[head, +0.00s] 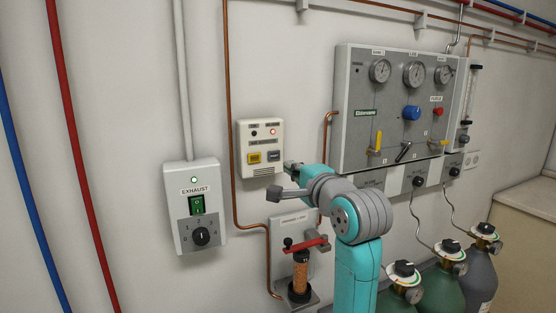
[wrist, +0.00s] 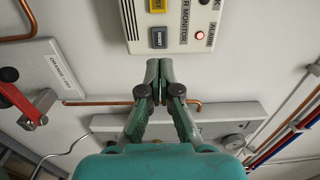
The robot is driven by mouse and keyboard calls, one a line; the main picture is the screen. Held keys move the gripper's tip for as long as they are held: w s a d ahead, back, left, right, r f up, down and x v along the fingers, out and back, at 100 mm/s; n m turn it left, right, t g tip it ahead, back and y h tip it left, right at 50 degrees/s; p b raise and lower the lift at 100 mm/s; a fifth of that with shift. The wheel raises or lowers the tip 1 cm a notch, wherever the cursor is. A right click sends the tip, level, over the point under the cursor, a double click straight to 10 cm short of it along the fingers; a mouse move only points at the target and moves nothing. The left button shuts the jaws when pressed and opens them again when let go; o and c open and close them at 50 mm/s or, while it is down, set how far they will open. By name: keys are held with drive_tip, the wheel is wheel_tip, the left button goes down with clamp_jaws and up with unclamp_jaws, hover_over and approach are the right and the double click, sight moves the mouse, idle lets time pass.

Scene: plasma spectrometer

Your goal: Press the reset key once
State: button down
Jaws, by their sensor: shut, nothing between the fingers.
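The monitor box (head: 260,140) is a pale unit on the wall, with a yellow key and a blue-grey key side by side. The blue-grey key (head: 273,156), apparently the reset key, also shows in the wrist view (wrist: 159,38). A red alarm light (wrist: 199,36) is lit on the box. My gripper (head: 290,167) is shut and empty, just right of and below the blue-grey key in the head view. I cannot tell the remaining gap.
The yellow key (head: 254,158) is close beside the blue-grey one. An exhaust switch box (head: 200,205) is at left, a gas panel (head: 388,105) with gauges at right. A red-handled unit (head: 303,250) is below my wrist. Copper pipe (head: 229,100) runs left of the box.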

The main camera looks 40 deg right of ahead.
sight(274, 156)
drive_tip(key=x, duration=0.8)
